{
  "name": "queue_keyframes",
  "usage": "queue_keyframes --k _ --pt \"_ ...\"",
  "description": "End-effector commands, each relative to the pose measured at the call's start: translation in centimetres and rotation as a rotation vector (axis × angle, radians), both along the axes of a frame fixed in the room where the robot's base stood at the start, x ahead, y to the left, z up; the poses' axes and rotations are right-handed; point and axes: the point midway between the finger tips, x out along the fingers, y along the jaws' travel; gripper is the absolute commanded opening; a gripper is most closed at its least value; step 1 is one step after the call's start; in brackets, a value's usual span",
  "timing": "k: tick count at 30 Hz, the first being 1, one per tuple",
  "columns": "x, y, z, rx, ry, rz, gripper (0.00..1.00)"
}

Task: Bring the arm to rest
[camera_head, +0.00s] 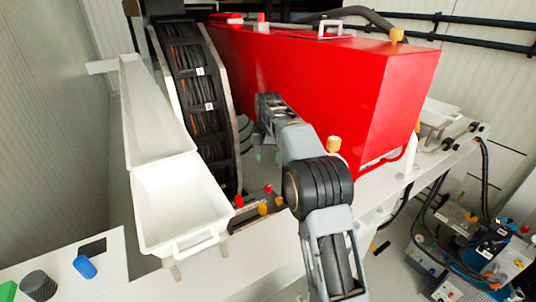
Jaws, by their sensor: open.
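My grey arm rises from the bottom middle through a dark round joint and reaches away toward the front of the red machine housing (320,85). At its far end my gripper (267,155) points down, partly hidden behind the arm link. Two small greenish tips show apart below the wrist, with nothing visible between them. The gripper is open, in front of the red housing and above the white bench (265,255). Whether any part of the arm touches the housing cannot be told.
A long white tray (155,115) and a nearer white bin (185,205) stand at left, beside a black cable chain (192,85). Yellow and red knobs sit low near the arm. A blue piece (84,267) lies at front left. A pump unit (470,250) with hoses is at right.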

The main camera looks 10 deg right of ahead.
Motion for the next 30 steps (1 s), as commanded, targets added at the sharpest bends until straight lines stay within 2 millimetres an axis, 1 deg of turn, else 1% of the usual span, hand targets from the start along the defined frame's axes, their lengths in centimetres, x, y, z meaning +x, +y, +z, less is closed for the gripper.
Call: queue_keyframes --k 3,13,15,17,24,27,30 --pt "0.0 0.0 0.5 0.0 0.0 0.0 0.54" --pt "0.0 0.0 0.6 0.0 0.0 0.0 0.54" --pt "0.0 0.0 0.9 0.0 0.0 0.0 0.54" --pt "0.0 0.0 1.7 0.0 0.0 0.0 0.54" --pt "0.0 0.0 6.1 0.0 0.0 0.0 0.54" --pt "0.0 0.0 7.6 0.0 0.0 0.0 0.54" --pt "0.0 0.0 8.6 0.0 0.0 0.0 0.54"
